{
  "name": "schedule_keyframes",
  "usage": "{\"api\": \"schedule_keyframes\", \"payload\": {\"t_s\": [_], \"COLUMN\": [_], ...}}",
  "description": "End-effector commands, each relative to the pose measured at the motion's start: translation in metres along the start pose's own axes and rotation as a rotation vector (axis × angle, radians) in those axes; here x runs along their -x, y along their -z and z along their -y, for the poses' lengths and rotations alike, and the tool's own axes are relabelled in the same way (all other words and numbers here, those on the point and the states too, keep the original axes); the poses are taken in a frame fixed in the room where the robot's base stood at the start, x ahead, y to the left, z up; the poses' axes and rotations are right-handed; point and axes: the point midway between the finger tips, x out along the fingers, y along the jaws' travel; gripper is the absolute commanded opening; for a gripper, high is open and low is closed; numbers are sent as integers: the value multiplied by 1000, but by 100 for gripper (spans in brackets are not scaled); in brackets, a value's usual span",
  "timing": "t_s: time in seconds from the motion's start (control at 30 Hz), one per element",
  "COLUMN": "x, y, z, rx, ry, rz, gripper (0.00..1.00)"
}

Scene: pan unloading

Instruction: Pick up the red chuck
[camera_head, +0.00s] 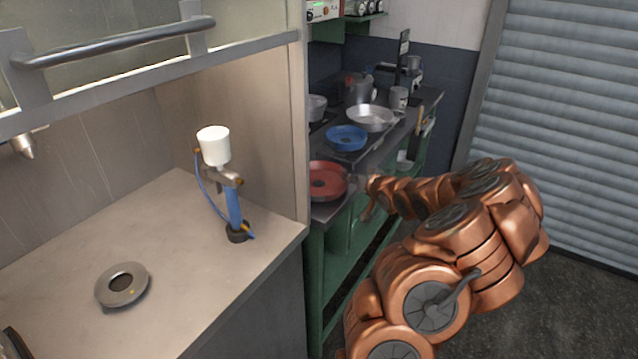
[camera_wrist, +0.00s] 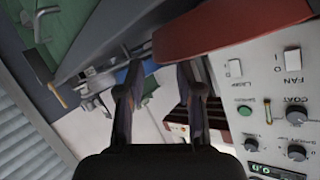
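The red chuck (camera_head: 326,181) is a round, shallow, dish-like piece at the near end of the dark bench top in the head view. My gripper (camera_head: 363,188) is just to its right, at the bench's edge, small and partly hidden by my arm. In the wrist view the two dark fingers stand apart, so my gripper (camera_wrist: 158,78) is open, with nothing clearly held between them. A large red surface, apparently the red chuck (camera_wrist: 225,28), lies beyond and right of the fingertips. Whether a finger touches it, I cannot tell.
A blue round piece (camera_head: 346,138) and a silver pan (camera_head: 370,118) stand farther back on the bench. A beige cabinet wall (camera_head: 255,120) rises left of the chuck. A panel with knobs (camera_wrist: 280,90) is close on the right in the wrist view. Open floor lies right of the bench.

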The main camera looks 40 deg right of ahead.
Motion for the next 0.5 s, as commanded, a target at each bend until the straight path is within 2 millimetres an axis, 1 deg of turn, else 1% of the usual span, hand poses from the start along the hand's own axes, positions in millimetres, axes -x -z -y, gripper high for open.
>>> {"api": "schedule_keyframes", "payload": {"t_s": [0.17,0.33,0.5], "x": [-15,-31,-44], "y": [2,1,0], "z": [-1,-6,-5], "rx": [1,2,1], "ry": [2,-2,0], "rz": [2,4,4], "gripper": [36,36,36]}}
